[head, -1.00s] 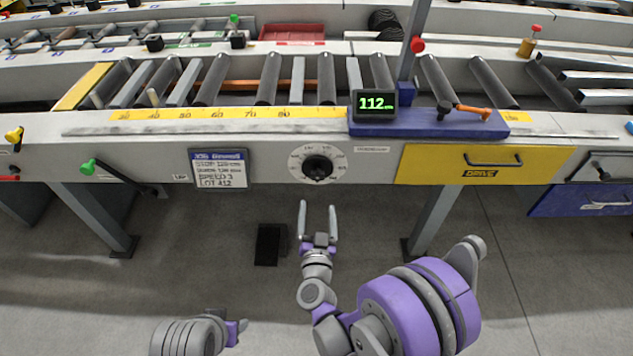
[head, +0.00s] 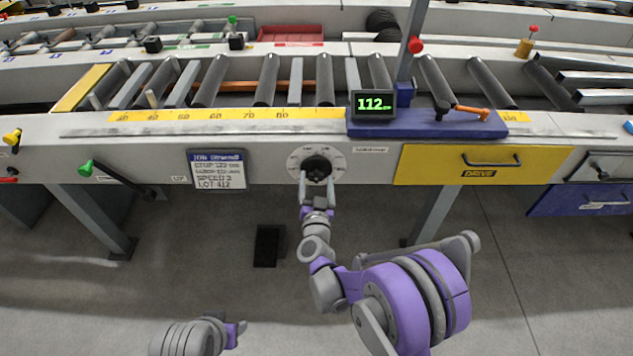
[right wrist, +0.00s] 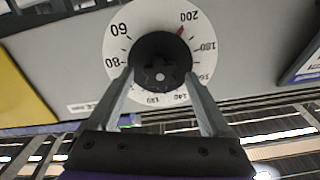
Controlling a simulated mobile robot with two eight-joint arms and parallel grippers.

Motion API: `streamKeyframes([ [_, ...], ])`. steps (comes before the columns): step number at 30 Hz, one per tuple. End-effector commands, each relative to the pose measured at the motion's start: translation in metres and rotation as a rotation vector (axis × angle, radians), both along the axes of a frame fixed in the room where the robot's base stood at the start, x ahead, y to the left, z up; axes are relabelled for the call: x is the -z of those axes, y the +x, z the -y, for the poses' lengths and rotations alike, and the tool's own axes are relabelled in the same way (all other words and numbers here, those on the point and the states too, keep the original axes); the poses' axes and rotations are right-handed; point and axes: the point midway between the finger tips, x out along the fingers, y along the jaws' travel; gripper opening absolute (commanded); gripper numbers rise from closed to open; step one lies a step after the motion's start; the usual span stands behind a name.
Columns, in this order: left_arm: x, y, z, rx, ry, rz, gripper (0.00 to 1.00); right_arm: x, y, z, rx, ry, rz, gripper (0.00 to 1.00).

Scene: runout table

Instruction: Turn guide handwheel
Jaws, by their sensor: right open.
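The guide handwheel (head: 317,167) is a black lobed knob on a round white dial, set in the grey front panel. In the right wrist view the handwheel (right wrist: 160,62) fills the middle, with a red pointer (right wrist: 181,31) near the 200 mark. My right gripper (head: 317,176) is open. Its fingers (right wrist: 158,76) reach up on either side of the black knob; I cannot tell whether they touch it. The green readout (head: 374,104) above shows 112. My left gripper (head: 236,333) is low at the bottom of the head view, away from the panel; its jaws are unclear.
A job card (head: 217,169) hangs left of the dial, its text partly blurred. A yellow DRIVE drawer (head: 480,165) is to the right. A green-knobbed lever (head: 87,167) sticks out at left. A black pedal (head: 268,246) lies on the open floor below.

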Motion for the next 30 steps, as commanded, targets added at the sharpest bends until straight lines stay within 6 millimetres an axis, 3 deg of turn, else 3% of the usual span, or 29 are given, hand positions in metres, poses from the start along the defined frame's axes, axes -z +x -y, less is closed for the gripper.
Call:
streamKeyframes([
  [2, 0.0000, 0.0000, 0.0000, 0.000, 0.000, 0.000, 0.50, -0.0001, -0.0001, 0.0000, 0.000, 0.000, 0.000, 0.72],
  [14, 0.0000, 0.0000, 0.0000, 0.000, 0.000, 0.000, 0.50, -0.0001, -0.0004, 0.0000, 0.000, 0.000, 0.000, 0.00],
  [23, 0.0013, 0.0001, 0.0000, 0.000, 0.000, 0.000, 0.50, 0.0001, -0.0004, 0.0002, 0.000, 0.033, 0.000, 0.00],
  [30, 0.0054, 0.0006, 0.0000, 0.000, 0.000, -0.002, 0.50, 0.0006, -0.0004, 0.0005, 0.000, 0.162, 0.000, 0.00],
])
